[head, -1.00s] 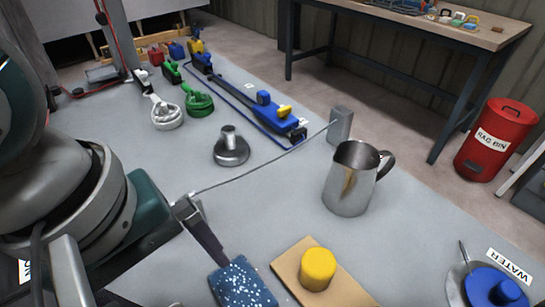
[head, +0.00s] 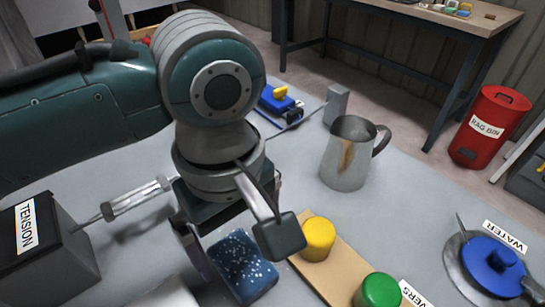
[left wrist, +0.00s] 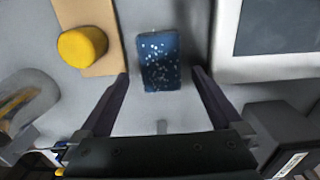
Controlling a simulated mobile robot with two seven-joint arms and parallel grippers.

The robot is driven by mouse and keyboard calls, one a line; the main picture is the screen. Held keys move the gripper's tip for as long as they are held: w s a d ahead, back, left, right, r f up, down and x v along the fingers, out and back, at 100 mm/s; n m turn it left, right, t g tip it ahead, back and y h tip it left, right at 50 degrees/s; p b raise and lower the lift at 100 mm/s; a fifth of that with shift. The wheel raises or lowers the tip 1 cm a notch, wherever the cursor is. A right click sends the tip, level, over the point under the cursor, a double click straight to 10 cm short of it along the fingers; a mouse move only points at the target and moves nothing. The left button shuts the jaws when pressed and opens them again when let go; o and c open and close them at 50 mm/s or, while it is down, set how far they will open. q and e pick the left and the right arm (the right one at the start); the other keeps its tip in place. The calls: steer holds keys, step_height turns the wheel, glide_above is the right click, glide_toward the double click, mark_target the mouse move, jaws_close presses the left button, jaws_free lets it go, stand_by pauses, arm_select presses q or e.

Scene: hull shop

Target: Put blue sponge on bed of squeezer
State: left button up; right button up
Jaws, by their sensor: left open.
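The blue sponge (head: 246,268), speckled white, lies flat on the grey bench beside a wooden board. It also shows in the left wrist view (left wrist: 160,60). My left gripper (head: 238,246) is open above the sponge. In the left wrist view its dark fingertips (left wrist: 160,76) stand apart, one on each side of the sponge's near end, with gaps. How high they are is hard to tell. A white-framed grey panel (left wrist: 275,28) lies to the sponge's right in that view; I cannot tell whether it is the squeezer's bed. My right gripper is not in view.
The board (head: 330,265) carries a yellow knob (head: 318,239) and a green one (head: 379,290), close to the sponge. A metal jug (head: 345,155) stands behind. A box marked TENSION (head: 75,262) is at left.

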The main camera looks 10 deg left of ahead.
mark_target(241, 260)
arm_select(q)
step_height(241, 260, down, 3)
steer(key=shift+s+f+b, duration=0.1)
steer(key=shift+f+b, duration=0.05)
steer(key=shift+b, duration=0.25)
steer(key=shift+c, duration=0.4)
steer(key=c, duration=1.2)
